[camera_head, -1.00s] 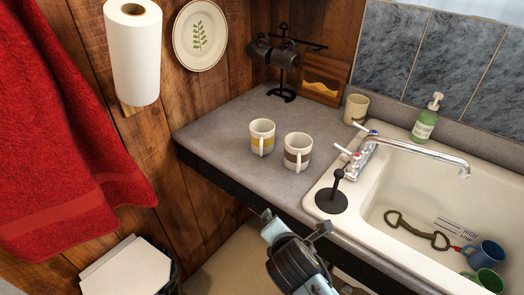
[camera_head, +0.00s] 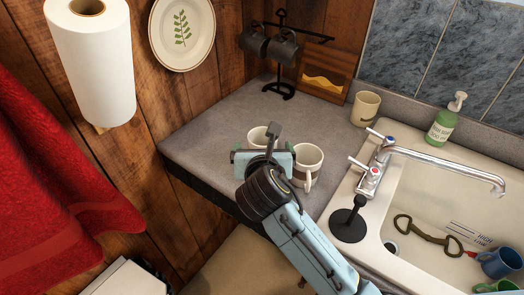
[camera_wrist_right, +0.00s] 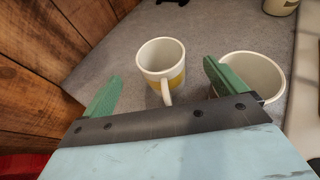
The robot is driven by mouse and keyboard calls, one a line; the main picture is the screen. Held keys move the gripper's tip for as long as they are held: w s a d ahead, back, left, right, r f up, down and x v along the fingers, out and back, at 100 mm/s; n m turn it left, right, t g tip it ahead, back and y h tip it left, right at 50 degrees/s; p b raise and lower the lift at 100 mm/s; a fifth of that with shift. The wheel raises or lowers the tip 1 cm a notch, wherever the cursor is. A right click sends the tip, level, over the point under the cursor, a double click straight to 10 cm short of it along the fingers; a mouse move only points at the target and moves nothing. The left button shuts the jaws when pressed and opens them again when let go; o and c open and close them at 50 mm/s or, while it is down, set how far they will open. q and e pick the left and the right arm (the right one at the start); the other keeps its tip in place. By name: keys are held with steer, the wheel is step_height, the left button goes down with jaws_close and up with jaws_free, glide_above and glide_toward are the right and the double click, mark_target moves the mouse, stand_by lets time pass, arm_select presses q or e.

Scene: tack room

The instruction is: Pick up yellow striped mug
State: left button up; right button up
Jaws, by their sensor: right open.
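The yellow striped mug (camera_wrist_right: 158,62) stands upright on the grey counter in the right wrist view, its handle facing my gripper. In the head view only its white rim (camera_head: 259,134) shows, the rest being hidden behind my right gripper. My right gripper (camera_wrist_right: 160,85) is open, its green fingers spread, with the mug a little beyond and between them, not gripped. In the head view my right gripper (camera_head: 262,157) reaches over the counter's front edge. A second mug with a brown band (camera_head: 308,163) stands just right of it; it also shows in the wrist view (camera_wrist_right: 254,72), close to the right finger.
A mug rack (camera_head: 280,55) with dark mugs stands at the back by a wooden napkin holder (camera_head: 325,72). A cream mug (camera_head: 365,108), faucet (camera_head: 440,168), soap bottle (camera_head: 445,122) and black plunger-like stopper (camera_head: 348,222) are right. The counter's left part is clear.

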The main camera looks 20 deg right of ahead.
mark_target(263, 133)
steer(key=shift+w+d+f, duration=0.15)
steer(key=shift+w+f, duration=0.2)
steer(key=shift+w, duration=0.3)
steer(key=shift+w+d+f, duration=0.1)
steer(key=shift+w, duration=0.15)
steer(key=shift+w+d+f, duration=0.2)
steer(key=shift+w+f, duration=0.15)
steer(key=shift+w, duration=0.25)
steer(key=b+x, duration=0.1)
steer(key=x, duration=0.2)
steer(key=shift+w+f, duration=0.2)
steer(key=shift+f, duration=0.05)
steer(key=shift+w+d, duration=0.1)
steer(key=shift+w, duration=0.05)
steer(key=shift+c, duration=0.5)
arm_select(q)
steer(key=shift+w+d+f, duration=0.1)
steer(key=shift+w+f, duration=0.2)
steer(key=shift+w, duration=0.2)
steer(key=shift+w+f, duration=0.25)
steer(key=shift+w, duration=0.25)
arm_select(e)
steer(key=c, duration=1.2)
